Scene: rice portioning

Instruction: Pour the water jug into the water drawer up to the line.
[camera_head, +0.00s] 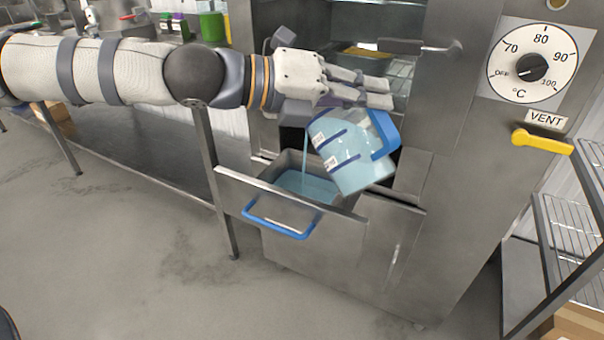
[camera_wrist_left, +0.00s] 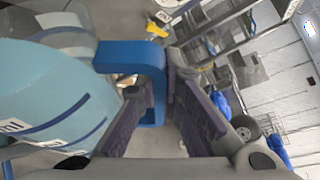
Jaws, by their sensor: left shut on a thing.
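The water jug (camera_head: 350,160) is translucent with dark blue marks and a blue handle (camera_head: 384,135). My left gripper (camera_head: 378,95) is shut on the handle and holds the jug tilted to the left above the open water drawer (camera_head: 262,198). A thin stream of water (camera_head: 305,148) falls from the jug into the drawer. Pale blue water (camera_head: 305,186) stands in the drawer. I cannot make out the fill line. In the left wrist view the jug (camera_wrist_left: 45,95) fills the left side, with its handle (camera_wrist_left: 130,55) at the fingers. My right gripper is not in view.
The steel cabinet (camera_head: 455,200) has a temperature dial (camera_head: 532,68) and a yellow vent lever (camera_head: 542,143). The drawer has a blue pull bar (camera_head: 280,222). A wire rack (camera_head: 575,215) stands at the right. The floor (camera_head: 120,240) in front is clear.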

